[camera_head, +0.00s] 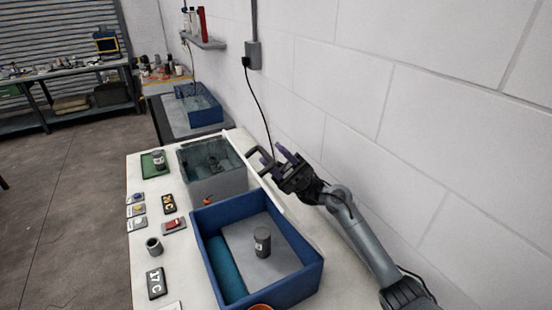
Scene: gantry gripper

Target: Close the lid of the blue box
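The blue box (214,267) stands on the white table at the lower middle, with its top open. Inside it are a grey cylinder (262,241) on a grey surface and a teal piece (227,268) along the left side. I cannot clearly make out the box's lid. My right gripper (266,151) is open and empty, beyond the far right corner of the blue box, near the wall. It is above or beside a long white strip (262,186) at the table's wall side; I cannot tell whether they touch. My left gripper is out of view.
A grey bin (219,184) with a see-through upper part stands behind the blue box. A dark display (155,283), a small grey cup (153,245) and several switches line the table's left side. Another blue box (206,115) sits farther back. The wall bounds the right.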

